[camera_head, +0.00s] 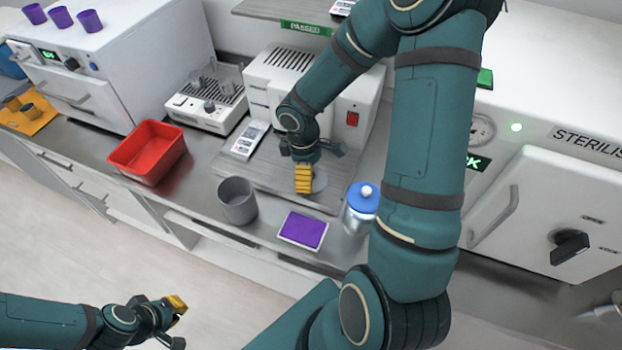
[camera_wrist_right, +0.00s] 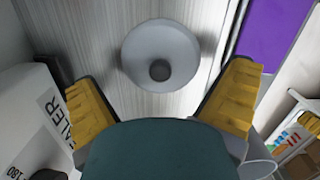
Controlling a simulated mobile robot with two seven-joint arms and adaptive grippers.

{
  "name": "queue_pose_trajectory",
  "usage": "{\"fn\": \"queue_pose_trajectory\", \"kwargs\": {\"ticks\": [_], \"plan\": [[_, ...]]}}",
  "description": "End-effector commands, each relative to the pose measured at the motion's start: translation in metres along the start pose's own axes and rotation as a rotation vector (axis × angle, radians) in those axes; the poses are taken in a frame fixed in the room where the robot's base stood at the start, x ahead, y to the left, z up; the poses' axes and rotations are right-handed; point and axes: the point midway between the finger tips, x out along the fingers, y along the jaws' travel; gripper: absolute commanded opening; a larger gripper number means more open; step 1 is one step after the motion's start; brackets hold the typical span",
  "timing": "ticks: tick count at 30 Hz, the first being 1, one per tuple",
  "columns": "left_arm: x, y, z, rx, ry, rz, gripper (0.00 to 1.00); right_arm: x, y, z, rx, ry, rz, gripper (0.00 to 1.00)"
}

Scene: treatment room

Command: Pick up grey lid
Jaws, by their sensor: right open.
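The grey lid (camera_wrist_right: 160,42), a round disc with a darker knob, lies on the ribbed grey board between my open right fingers in the wrist view, not touching them. In the head view the lid (camera_head: 320,181) is mostly hidden behind my right gripper (camera_head: 304,178), which reaches down over the board. In the wrist view the right gripper (camera_wrist_right: 160,105) is open and empty, its yellow pads on either side of the lid. My left gripper (camera_head: 178,322) is open and empty, low at the left over the floor, away from the counter.
On the counter stand a red bin (camera_head: 147,152), a grey cup (camera_head: 237,200), a purple-topped tray (camera_head: 302,230) and a blue-lidded jar (camera_head: 361,208). A white sealer machine (camera_head: 290,90) stands behind the board (camera_head: 236,163). A sterilizer (camera_head: 560,215) is at right.

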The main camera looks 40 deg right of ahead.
Motion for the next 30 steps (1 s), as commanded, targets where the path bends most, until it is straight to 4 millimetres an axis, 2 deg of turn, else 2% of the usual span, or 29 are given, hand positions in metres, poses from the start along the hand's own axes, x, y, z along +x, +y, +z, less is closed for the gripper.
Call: {"fn": "queue_pose_trajectory", "kwargs": {"ticks": [1,4,12,19,21,24,30], "plan": [[0.003,-0.001,0.001,0.000,0.000,0.000,0.00,0.009,-0.001,0.000,-0.001,-0.002,-0.003,1.00],[0.004,-0.001,0.001,0.000,-0.001,0.000,0.00,0.016,-0.001,0.000,-0.001,0.000,-0.001,1.00],[0.004,-0.001,0.001,0.000,-0.001,-0.001,0.00,0.017,-0.001,0.000,0.000,0.000,0.000,1.00],[0.004,-0.001,0.001,0.001,-0.001,0.000,0.00,0.017,-0.001,0.000,0.000,0.000,0.000,0.20],[0.004,-0.001,0.001,0.001,-0.001,0.000,0.00,0.017,-0.001,0.000,0.000,0.000,0.000,0.13],[0.004,-0.001,0.001,0.000,-0.001,0.000,0.00,0.018,-0.001,0.000,0.000,-0.001,-0.001,0.08],[0.004,-0.001,0.001,0.000,-0.001,0.000,0.00,0.019,-0.001,0.001,0.000,-0.002,-0.003,0.07]]}}
